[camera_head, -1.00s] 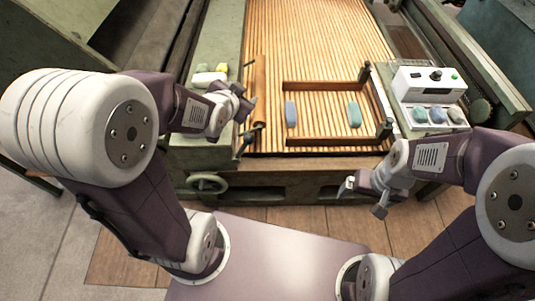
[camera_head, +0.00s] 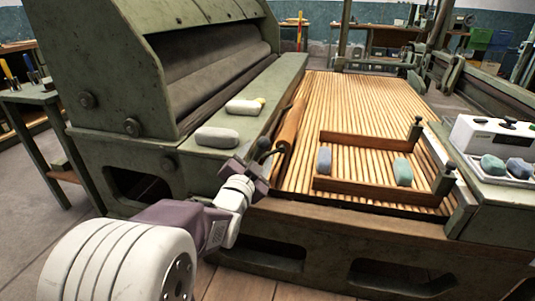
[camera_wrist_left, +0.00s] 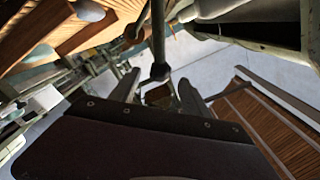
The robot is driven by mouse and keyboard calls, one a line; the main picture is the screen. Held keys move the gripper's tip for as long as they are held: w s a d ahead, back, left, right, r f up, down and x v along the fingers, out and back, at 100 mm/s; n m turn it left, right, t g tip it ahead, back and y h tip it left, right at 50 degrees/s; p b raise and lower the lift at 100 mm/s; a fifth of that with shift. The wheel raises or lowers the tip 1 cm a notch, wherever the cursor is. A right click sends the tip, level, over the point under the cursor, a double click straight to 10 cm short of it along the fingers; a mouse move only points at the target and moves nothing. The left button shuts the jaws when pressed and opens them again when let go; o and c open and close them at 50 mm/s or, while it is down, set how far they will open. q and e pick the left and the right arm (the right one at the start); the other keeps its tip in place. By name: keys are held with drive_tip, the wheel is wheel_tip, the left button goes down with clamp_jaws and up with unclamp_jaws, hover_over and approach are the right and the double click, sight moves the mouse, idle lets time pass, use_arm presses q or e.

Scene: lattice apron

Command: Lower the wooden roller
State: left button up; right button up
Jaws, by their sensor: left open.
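The wooden roller (camera_head: 288,130) is a reddish-brown bar along the left edge of the slatted wooden bed (camera_head: 365,95). A dark lever with a round knob (camera_head: 264,145) stands by its near end. My left gripper (camera_head: 262,162) is at that near end, close to the lever. In the left wrist view my left gripper (camera_wrist_left: 158,92) has its jaws apart. A dark rod with a knobbed end (camera_wrist_left: 159,70) shows just beyond and between the fingertips there; I cannot tell if they touch. My right gripper is out of both current views.
Pale blocks (camera_head: 216,137) rest on the green ledge left of the roller. A white control box (camera_head: 490,135) stands at the right.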

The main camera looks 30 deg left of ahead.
sight(266, 139)
use_arm(q)
drive_tip(key=b+x, duration=0.2)
drive_tip(key=x, duration=0.6)
drive_tip(key=shift+w+b, duration=0.2)
drive_tip(key=shift+b, duration=0.2)
drive_tip(key=shift+w, duration=0.35)
clamp_jaws()
idle(0.6)
